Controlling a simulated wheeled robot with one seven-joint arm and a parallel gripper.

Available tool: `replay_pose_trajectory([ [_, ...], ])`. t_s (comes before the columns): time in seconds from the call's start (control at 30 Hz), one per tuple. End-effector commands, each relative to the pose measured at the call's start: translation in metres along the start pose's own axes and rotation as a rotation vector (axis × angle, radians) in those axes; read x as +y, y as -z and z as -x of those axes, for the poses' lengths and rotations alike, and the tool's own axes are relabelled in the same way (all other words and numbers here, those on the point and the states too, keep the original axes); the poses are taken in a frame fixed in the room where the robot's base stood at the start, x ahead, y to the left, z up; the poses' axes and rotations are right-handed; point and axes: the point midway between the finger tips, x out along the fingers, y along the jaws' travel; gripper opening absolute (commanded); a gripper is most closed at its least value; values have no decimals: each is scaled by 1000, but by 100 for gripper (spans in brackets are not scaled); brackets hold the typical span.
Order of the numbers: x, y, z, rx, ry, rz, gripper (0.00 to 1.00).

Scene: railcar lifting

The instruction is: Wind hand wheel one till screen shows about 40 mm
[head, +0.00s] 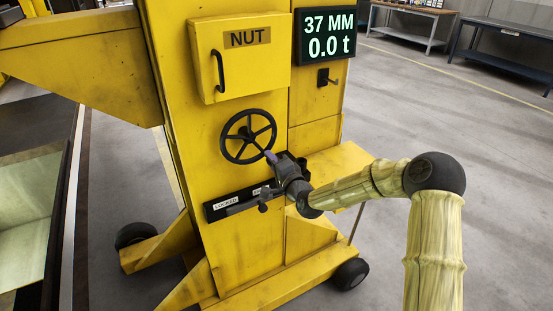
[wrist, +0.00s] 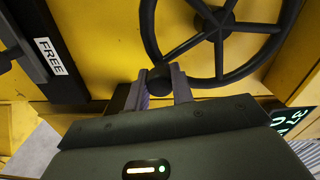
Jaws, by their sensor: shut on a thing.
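The black hand wheel (head: 248,136) is on the front of the yellow lifting jack (head: 190,140), below the NUT box. My gripper (head: 271,158) is at the lower right of its rim in the head view. In the wrist view the wheel (wrist: 222,40) fills the top, and my gripper (wrist: 160,84) is shut on the round black knob (wrist: 158,78) at the rim, one finger on each side. The screen (head: 326,36) at the top right reads 37 MM and 0.0 t.
A yellow box (head: 240,58) marked NUT with a black handle is above the wheel. Below is a black plate (head: 222,207) labelled LOCKED, its other label partly hidden by my arm. A small black switch (head: 325,78) sits under the screen. Workbenches (head: 500,45) stand far behind.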

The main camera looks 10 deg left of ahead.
Motion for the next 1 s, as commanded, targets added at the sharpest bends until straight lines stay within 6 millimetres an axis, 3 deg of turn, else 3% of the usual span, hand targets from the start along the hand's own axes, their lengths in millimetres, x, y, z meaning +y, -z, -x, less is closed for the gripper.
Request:
replay_pose_trajectory([
  [0.4, 9, -18, 1, 1, -6, -221, 0],
  [0.9, 9, -20, 1, 0, -7, -244, 0],
  [0.93, 9, -20, 1, 0, -7, -243, 27],
  [1.0, 9, -20, 1, 0, -7, -243, 41],
])
